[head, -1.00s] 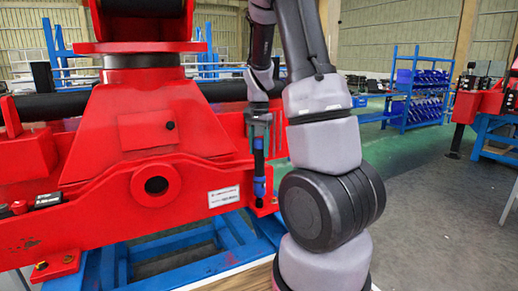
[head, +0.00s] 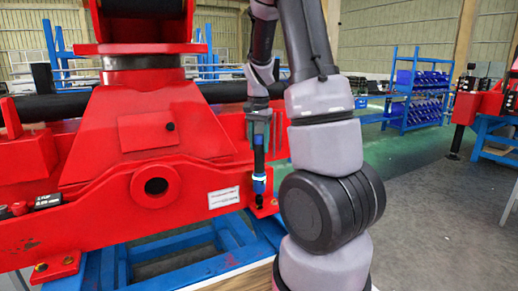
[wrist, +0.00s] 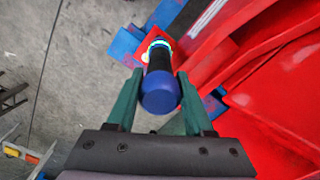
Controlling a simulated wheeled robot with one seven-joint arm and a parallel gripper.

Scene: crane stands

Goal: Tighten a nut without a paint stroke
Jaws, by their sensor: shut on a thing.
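My gripper (head: 259,124) is shut on an upright power tool (head: 259,164) with a dark body and a blue lower part. A ring on the tool glows pale green-white. The tool's tip points down at a dark nut (head: 261,202) on the red foot plate (head: 266,211) at the crane stand's right end; I cannot tell for sure whether they touch. In the wrist view the tool's blue end (wrist: 160,92) is between my green fingers and hides the nut. Another nut (head: 41,266), with a yellow mark, is on the left foot plate (head: 60,268).
The red crane stand (head: 100,215) rises close to the left of the tool, on a blue frame (head: 215,240). A blue shelf rack (head: 418,95) and another red stand (head: 488,103) are farther right. The grey floor at right is clear.

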